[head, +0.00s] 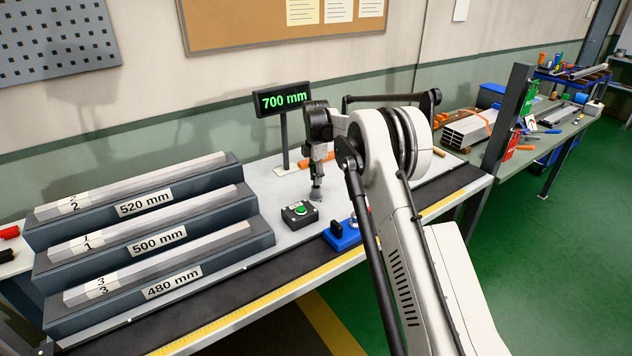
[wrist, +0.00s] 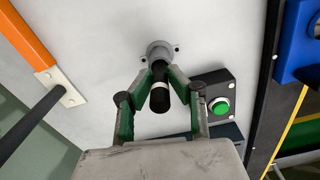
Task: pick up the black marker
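The black marker (wrist: 159,96) has a white band and stands upright with its lower end at a round grey holder (wrist: 160,52) on the bench. My gripper (wrist: 160,80) is around the marker in the wrist view, one green-padded finger on each side. The fingertips are drawn in close and appear to touch it. In the head view my gripper (head: 318,180) points down just above the holder (head: 316,197). The marker is mostly hidden there by the fingers.
A box with a green button (head: 299,212) stands close beside the holder. A blue fixture (head: 342,238) sits near the bench's front edge. Stepped racks with aluminium profiles (head: 150,205) fill the left, and a 700 mm display (head: 282,98) stands behind.

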